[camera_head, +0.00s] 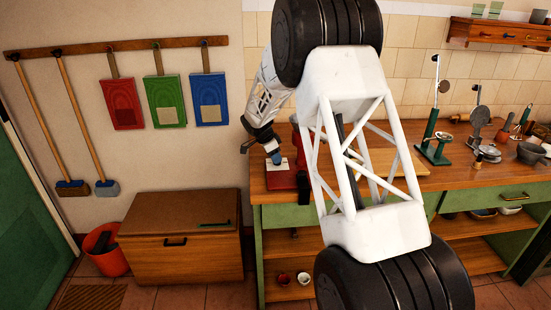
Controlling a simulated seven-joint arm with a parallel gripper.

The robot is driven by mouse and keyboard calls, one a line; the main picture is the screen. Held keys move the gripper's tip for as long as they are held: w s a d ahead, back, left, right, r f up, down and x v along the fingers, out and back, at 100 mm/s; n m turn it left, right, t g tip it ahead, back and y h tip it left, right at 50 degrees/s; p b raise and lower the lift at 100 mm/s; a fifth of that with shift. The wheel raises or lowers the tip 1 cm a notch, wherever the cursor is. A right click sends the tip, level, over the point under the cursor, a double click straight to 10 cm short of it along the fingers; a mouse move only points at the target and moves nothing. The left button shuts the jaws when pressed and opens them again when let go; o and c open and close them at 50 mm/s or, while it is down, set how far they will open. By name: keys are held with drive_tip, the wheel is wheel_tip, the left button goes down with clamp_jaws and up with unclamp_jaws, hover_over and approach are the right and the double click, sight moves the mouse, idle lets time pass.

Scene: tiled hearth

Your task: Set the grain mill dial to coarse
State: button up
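A red device (280,181) with a pale plate on top stands at the left end of the wooden counter. It may be the grain mill, but my arm hides its right part. A small blue piece (277,158) shows just above the pale plate; I cannot tell if it is the dial or part of my gripper. No dial marking is readable. My gripper (260,147) points down, above and at the left of the red device. Its fingers are small and dark here, and I cannot tell whether they touch anything or how far apart they are.
My white arm covers the middle of the counter (453,170). A green-based scale-like device (435,150) and other metal kitchen tools stand on the right. A wooden chest (188,260) and an orange bucket (105,250) stand on the floor at left.

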drive_tip(key=shift+d+f, duration=0.2)
drive_tip(key=shift+f, duration=0.25)
drive_tip(key=shift+c, duration=0.4)
clamp_jaws()
